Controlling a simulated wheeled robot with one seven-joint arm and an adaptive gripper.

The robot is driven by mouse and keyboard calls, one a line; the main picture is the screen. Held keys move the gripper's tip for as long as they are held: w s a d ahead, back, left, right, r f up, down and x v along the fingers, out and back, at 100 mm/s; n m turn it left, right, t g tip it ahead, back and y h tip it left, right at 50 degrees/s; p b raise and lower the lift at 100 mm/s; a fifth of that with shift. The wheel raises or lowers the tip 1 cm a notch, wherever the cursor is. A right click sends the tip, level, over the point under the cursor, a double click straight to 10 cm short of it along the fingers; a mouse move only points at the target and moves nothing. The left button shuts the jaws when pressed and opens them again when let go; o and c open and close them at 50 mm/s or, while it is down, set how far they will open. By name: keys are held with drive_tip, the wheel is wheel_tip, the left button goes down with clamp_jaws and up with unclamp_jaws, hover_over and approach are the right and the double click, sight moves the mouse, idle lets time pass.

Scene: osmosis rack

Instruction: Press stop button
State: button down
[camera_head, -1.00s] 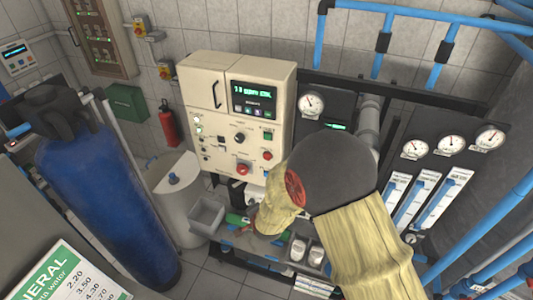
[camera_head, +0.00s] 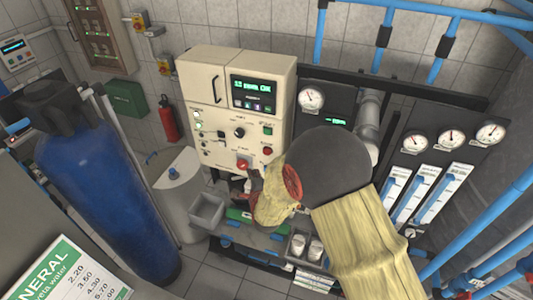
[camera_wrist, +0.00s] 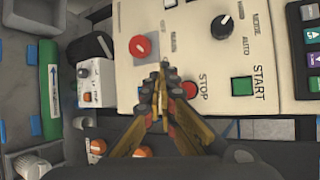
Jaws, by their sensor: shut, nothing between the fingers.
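The beige control panel (camera_head: 215,105) carries a small red stop button (camera_head: 267,151) below the green start button (camera_head: 267,130). In the wrist view the red stop button (camera_wrist: 189,90) sits beside the word STOP, partly covered by my fingers. My gripper (camera_wrist: 163,78) is shut and empty, its fingertips in front of the panel between the stop button and a larger red mushroom button (camera_wrist: 143,46). I cannot tell whether the tips touch the panel. In the head view my gripper (camera_head: 242,180) is just below the mushroom button (camera_head: 243,163).
In the wrist view the green START button (camera_wrist: 242,86) and a black knob (camera_wrist: 222,24) are near. A small white box (camera_wrist: 95,80) with a knob stands at the left. Gauges (camera_head: 311,98) and blue pipes (camera_head: 333,220) lie right of the panel, a blue tank (camera_head: 95,190) left.

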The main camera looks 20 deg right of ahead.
approach(260, 151)
drive_tip(key=w+a+f, duration=0.1)
drive_tip(key=w+f, duration=0.1)
drive_tip(key=shift+w+d+r+b, duration=0.2)
drive_tip(key=shift+w+r+b, duration=0.1)
drive_tip(key=shift+w+b, duration=0.05)
drive_tip(key=shift+w+d+b, duration=0.55)
drive_tip(key=shift+w+b, duration=0.15)
drive_tip(key=shift+b, duration=0.45)
idle(2.0)
drive_tip(key=shift+a, duration=0.1)
drive_tip(key=shift+s+a+b, duration=0.4)
drive_tip(key=shift+s+a, duration=0.05)
drive_tip(key=shift+s, duration=0.25)
drive_tip(key=s+a, duration=0.1)
drive_tip(key=s, duration=0.1)
drive_tip(key=s+a+b, duration=0.1)
drive_tip(key=s+a, duration=0.1)
idle(0.6)
